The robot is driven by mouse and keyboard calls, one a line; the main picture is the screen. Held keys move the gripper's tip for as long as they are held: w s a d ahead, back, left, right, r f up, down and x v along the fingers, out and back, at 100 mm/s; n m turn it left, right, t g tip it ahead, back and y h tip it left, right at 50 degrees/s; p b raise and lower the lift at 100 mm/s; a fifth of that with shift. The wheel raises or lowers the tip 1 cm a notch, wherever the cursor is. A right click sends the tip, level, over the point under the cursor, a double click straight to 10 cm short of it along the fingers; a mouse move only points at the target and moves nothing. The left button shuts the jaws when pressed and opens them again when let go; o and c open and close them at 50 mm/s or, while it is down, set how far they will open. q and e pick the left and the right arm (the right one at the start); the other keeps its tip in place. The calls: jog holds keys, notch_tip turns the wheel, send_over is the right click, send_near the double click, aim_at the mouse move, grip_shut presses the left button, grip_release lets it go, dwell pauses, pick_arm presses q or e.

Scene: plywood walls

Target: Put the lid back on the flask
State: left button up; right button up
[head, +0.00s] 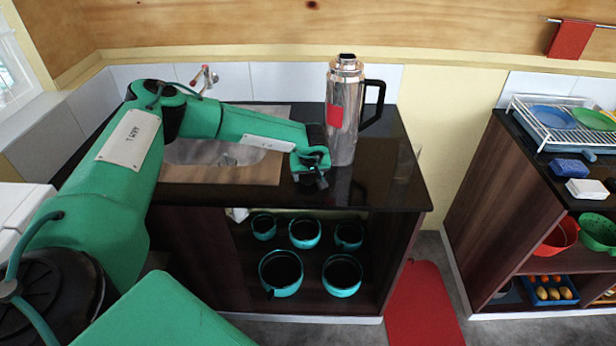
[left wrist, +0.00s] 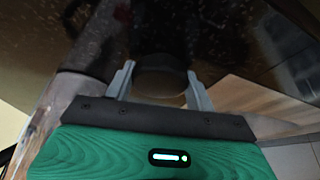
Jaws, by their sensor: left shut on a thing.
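The flask (head: 345,120) is a tall silver vessel with a black handle, a red patch and a small black top. It stands upright on the dark counter near its right end. My left gripper (head: 322,182) is low over the counter, just left of and in front of the flask's base. In the left wrist view its two grey fingers (left wrist: 160,88) are shut on a dark, rounded thing (left wrist: 160,80), which looks like the lid. In the head view the gripper mostly hides this thing. The flask's side seems to show at the left of the wrist view (left wrist: 62,92). My right gripper is not in view.
A sink (head: 215,152) with a tap (head: 205,78) lies behind my left arm. Several teal pots (head: 281,272) stand on the shelf below the counter. A second cabinet at the right holds a dish rack (head: 555,125) and sponges. The counter's front edge is close to my gripper.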

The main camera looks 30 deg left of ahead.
pick_arm(q)
jog(key=shift+r, duration=0.1)
notch_tip(320, 180, up, 20)
jog(key=b, duration=0.4)
dwell(0.4)
jog(key=s+d+f+m+h, duration=0.1)
jog(key=s+d+f+m, duration=0.2)
jog(key=s+d, duration=0.3)
jog(key=s+d+f+m+h, duration=0.1)
jog(key=s+d+f+m, duration=0.1)
jog(key=s+d, duration=0.4)
jog(key=s+d+f+m+t+h, duration=0.1)
jog(key=s+d+f+m, duration=0.2)
jog(key=d, duration=0.6)
jog(key=s+f, duration=0.2)
jog(key=s, duration=0.1)
jog(key=shift+s+m, duration=0.3)
